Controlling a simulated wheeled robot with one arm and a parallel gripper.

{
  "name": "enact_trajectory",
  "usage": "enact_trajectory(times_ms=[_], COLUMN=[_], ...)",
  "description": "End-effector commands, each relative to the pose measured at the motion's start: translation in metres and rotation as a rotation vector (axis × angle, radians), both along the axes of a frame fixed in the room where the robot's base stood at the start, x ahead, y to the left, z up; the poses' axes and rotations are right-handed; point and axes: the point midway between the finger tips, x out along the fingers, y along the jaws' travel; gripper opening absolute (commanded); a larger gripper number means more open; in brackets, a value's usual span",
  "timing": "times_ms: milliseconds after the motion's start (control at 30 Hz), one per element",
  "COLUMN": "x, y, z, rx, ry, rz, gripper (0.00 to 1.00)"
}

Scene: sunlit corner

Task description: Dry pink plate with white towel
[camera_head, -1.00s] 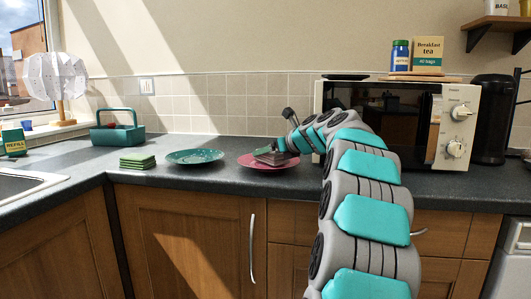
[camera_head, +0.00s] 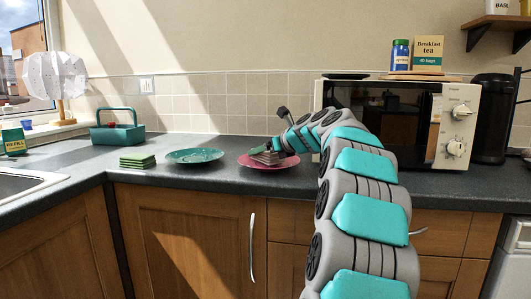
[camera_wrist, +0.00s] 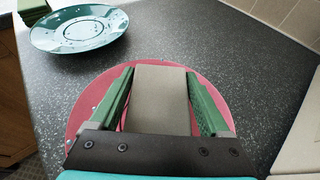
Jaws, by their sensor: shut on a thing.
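The pink plate (camera_head: 247,160) lies flat on the dark counter in front of the microwave. In the wrist view the plate (camera_wrist: 86,108) shows around my gripper, with a few small pale specks near its left rim. My gripper (camera_head: 267,152) is over the plate, shut on a folded greyish-white towel (camera_wrist: 161,95) held between its green fingers. The towel hides the middle of the plate. It looks to be at the plate's surface, but I cannot see the contact underneath.
A teal plate (camera_head: 194,156) with pale droplets lies just left of the pink plate. A stack of green cloths or sponges (camera_head: 137,161) sits further left, with a teal caddy (camera_head: 117,134) behind. The microwave (camera_head: 455,125) stands close on the right.

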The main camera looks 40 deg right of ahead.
Motion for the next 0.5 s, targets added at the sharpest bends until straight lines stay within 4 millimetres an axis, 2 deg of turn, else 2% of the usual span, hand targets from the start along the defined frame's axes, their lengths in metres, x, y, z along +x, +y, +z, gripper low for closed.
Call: enact_trajectory(times_ms=[167,500], x=[0.007,-0.005], y=[-0.003,0.013], z=[0.000,0.002], rx=[-0.002,-0.001], ry=[-0.001,-0.003], rz=[0.001,-0.002], gripper=[0.25,0.25])
